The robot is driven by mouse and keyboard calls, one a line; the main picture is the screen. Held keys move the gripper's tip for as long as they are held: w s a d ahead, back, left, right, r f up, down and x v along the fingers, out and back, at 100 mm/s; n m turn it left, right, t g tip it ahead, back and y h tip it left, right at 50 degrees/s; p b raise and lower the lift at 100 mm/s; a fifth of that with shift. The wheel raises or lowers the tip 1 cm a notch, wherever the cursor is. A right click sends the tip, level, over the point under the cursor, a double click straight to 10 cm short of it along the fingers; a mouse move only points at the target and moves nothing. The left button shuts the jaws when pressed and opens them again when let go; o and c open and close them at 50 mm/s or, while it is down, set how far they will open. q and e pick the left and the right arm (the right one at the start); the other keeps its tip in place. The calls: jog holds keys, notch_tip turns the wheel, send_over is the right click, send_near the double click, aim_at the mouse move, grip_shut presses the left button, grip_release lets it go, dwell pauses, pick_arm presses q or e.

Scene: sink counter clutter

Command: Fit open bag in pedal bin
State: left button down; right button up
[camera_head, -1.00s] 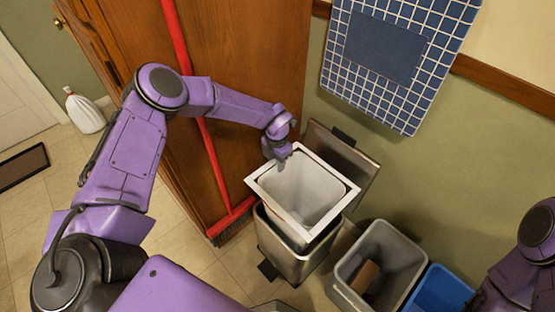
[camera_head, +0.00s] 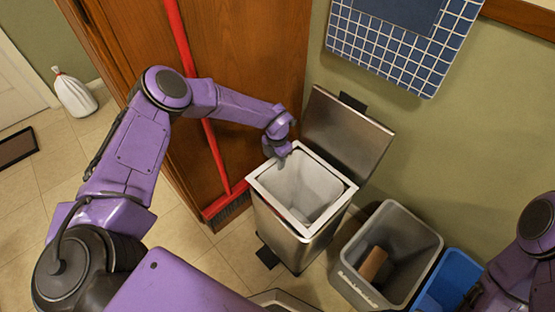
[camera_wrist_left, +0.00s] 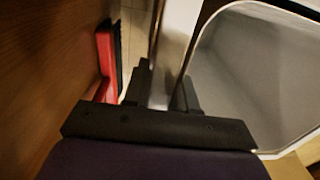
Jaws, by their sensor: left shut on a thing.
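The pedal bin (camera_head: 281,238) is a steel box with its lid (camera_head: 346,135) raised against the wall. The open white bag (camera_head: 303,188) with its square rim sits in the bin's mouth, the rim at about the level of the bin's top edge. My left gripper (camera_head: 282,158) is shut on the rim at its far left corner. In the left wrist view, the fingers (camera_wrist_left: 162,92) straddle the edge, with the pale bag interior (camera_wrist_left: 255,70) to the right. The fingertips are partly hidden. My right arm shows at the right edge, but its gripper is out of view.
A grey open bin (camera_head: 408,240) with a brown cardboard roll (camera_head: 372,263) and a blue bin (camera_head: 452,283) stand to the right. A red broom (camera_head: 216,160) leans on the wooden cabinet (camera_head: 262,60) at left.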

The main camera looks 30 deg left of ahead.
pick_arm(q)
jog(key=shift+f, duration=0.45)
jog(key=c, duration=0.8)
grip_release()
jog(key=shift+f, duration=0.1)
jog(key=r, duration=0.5)
jog(key=r+p, duration=0.1)
jog(key=r, duration=0.4)
jog(key=shift+a+r, duration=0.2)
jog(key=shift+r, duration=0.1)
